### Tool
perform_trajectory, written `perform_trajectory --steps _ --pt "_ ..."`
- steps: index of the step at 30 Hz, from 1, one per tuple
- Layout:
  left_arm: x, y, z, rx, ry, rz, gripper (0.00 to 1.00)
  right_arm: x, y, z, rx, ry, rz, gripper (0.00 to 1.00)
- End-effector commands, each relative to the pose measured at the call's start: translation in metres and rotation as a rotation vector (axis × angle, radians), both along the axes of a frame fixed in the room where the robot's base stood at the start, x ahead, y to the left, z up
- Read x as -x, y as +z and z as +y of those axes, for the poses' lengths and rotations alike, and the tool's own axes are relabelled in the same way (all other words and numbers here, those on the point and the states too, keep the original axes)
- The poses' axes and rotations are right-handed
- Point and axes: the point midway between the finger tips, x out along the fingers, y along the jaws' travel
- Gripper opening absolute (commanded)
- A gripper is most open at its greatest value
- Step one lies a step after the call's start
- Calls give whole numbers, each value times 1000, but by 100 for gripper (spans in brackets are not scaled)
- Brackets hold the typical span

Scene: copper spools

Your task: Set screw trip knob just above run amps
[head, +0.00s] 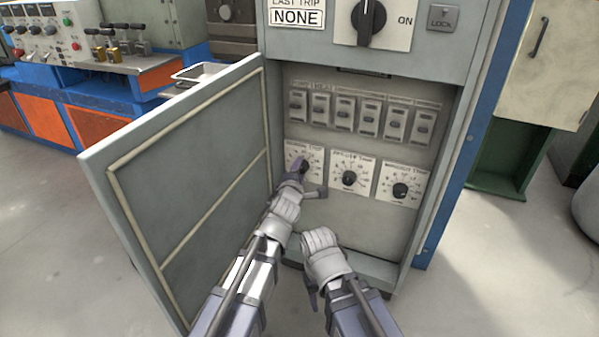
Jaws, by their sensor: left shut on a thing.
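An open grey cabinet shows three white dial plates in a row, each with a black knob. The left dial plate (316,154) has its knob partly hidden by my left gripper (297,171), which is shut on that knob. The label above it is too blurred to read surely, so I cannot tell that it is the screw trip knob. The middle knob (349,178) and the right knob (400,190) are free. The left knob's pointer setting is hidden. My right gripper (322,248) is below the dials, apart from the cabinet face; its fingers do not show clearly.
The cabinet door (190,180) stands open at the left, close beside my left arm. Several small switches (370,115) sit above the dials. A large rotary switch (368,20) and a "LAST TRIP NONE" plate (297,17) are higher up.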

Motion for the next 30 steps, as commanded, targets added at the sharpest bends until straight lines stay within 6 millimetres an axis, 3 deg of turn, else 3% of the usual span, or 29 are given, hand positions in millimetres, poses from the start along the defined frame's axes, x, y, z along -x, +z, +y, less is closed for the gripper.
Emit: perform_trajectory --steps 12,13,20,30 --pt "1 -1 0 -8 1 0 0 0 -1 0 0 0 0 50" --pt "1 -1 0 -8 1 0 52 0 -1 0 0 0 0 50" --pt "0 0 0 -7 1 -1 78 0 0 0 0 0 0 50" --pt "3 0 1 -7 0 -2 80 0 0 0 0 0 0 50"
